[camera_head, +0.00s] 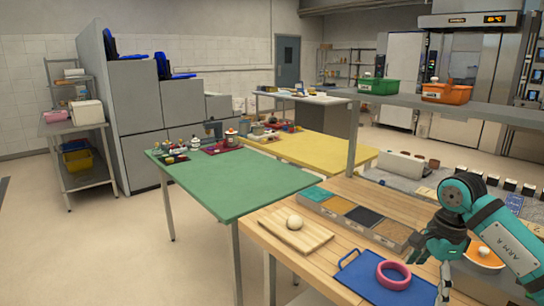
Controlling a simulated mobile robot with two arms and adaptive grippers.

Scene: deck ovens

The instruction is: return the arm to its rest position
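My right arm comes in from the right edge over the wooden worktop (345,200). My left gripper is not in view.
A grey shelf (440,103) hangs above; a green table (235,185) stands left.

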